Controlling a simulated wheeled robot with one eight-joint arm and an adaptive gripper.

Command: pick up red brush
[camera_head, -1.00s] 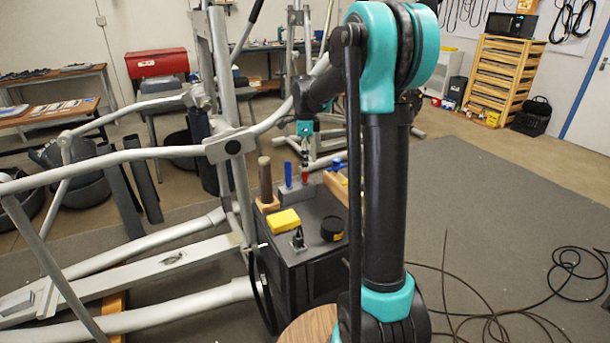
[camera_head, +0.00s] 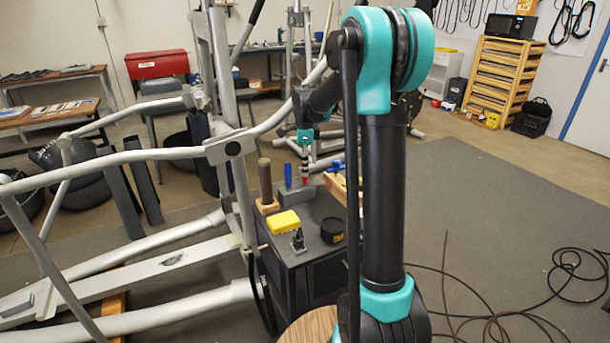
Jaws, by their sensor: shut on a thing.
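My gripper (camera_head: 304,165) hangs straight down over the small dark cabinet in the middle of the picture, small and far off. Its fingers are shut on the red brush (camera_head: 304,181), of which only a small red part shows below them. The brush is upright at the grey block (camera_head: 295,194); I cannot tell whether it is still seated in it. A blue brush or handle (camera_head: 288,172) stands upright in the same block, just left of my gripper.
The dark cabinet top (camera_head: 318,208) also bears a yellow block (camera_head: 283,222), a black round tin (camera_head: 332,230), a small dark clamp-like part (camera_head: 298,241) and a wooden stand with a brown cylinder (camera_head: 265,182). Grey elliptical-machine tubes (camera_head: 150,152) crowd the left. Cables (camera_head: 500,315) lie at right.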

